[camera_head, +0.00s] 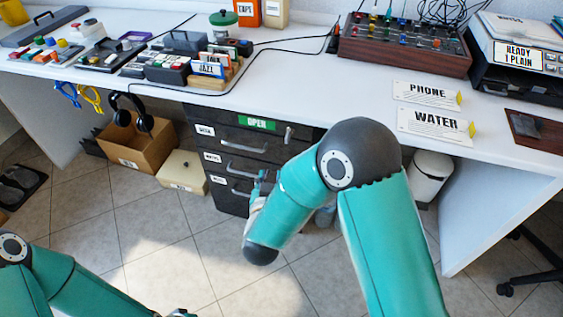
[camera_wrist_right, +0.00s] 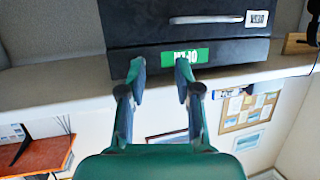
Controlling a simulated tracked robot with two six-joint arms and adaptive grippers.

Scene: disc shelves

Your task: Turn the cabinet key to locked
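The dark drawer cabinet (camera_head: 231,137) stands under the white desk, with a green OPEN label (camera_head: 257,124) at its top. A small light metal piece (camera_head: 289,133), apparently the key or its lock, sits right of the label, upright. My right gripper (camera_head: 262,184) is in front of the cabinet's drawers, partly hidden by my forearm. In the right wrist view, my right gripper (camera_wrist_right: 160,72) has its two fingers apart with nothing between them. The label (camera_wrist_right: 186,57) appears upside down there, and I cannot make out the key.
The white desk (camera_head: 300,85) overhangs the cabinet and carries a mixer (camera_head: 405,42) and stacked discs. A cardboard box (camera_head: 140,150) and a beige box (camera_head: 183,172) stand left of the cabinet. A white bin (camera_head: 432,177) stands right. The tiled floor in front is clear.

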